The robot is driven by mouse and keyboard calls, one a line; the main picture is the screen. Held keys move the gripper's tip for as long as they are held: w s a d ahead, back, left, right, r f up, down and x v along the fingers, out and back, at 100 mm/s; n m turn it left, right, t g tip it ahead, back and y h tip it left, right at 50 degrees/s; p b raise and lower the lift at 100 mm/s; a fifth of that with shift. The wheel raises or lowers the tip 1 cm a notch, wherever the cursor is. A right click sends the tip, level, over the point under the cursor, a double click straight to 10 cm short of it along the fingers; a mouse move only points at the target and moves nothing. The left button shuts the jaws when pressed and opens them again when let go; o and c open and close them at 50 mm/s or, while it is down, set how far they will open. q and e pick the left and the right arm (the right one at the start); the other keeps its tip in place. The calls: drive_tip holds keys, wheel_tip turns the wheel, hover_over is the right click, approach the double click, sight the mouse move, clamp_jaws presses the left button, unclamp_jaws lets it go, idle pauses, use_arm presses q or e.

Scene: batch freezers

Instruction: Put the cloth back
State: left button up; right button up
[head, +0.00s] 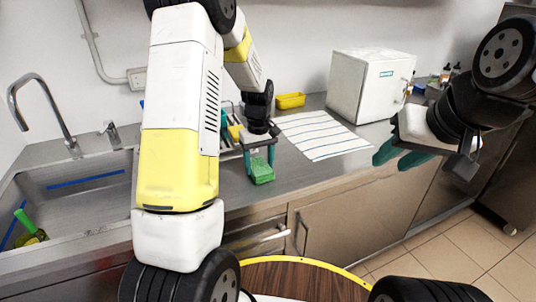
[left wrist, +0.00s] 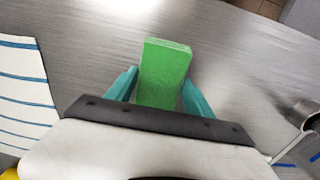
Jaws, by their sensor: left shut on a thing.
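My left gripper (head: 260,160) is shut on a green block-shaped cloth (head: 262,172) near the front edge of the steel counter. The green cloth (left wrist: 163,72) also shows between the teal fingers of the left gripper (left wrist: 160,95) in the left wrist view, with bare counter around it. Whether it touches the counter is hard to tell. My right gripper (head: 395,152) is at the right, in front of the counter's edge. Its teal fingers look apart, with nothing seen between them.
A white striped mat (head: 322,134) lies right of the left gripper. A yellow tray (head: 290,100) and a white box (head: 370,84) stand behind. A sink (head: 85,190) with a green-handled brush (head: 28,228) is at the left. Bare counter lies around the left gripper.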

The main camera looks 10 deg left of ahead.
sight(259, 166)
use_arm(q)
drive_tip(key=shift+f, duration=0.1)
drive_tip(key=o, duration=1.4)
drive_tip(key=shift+o, duration=0.2)
wheel_tip(259, 166, up, 12)
drive_tip(key=s+r+m+t+h, duration=0.1)
drive_tip(key=s+r+m+t, duration=0.2)
drive_tip(key=s+r, duration=0.75)
drive_tip(key=s+d+m+t+h, duration=0.1)
drive_tip(key=s+d+m+t, duration=0.1)
drive_tip(key=s, duration=1.1)
drive_tip(key=shift+s+r+m+t, duration=0.4)
drive_tip(key=shift+m+t, duration=0.2)
drive_tip(key=shift+m, duration=0.6)
drive_tip(key=shift+d, duration=0.1)
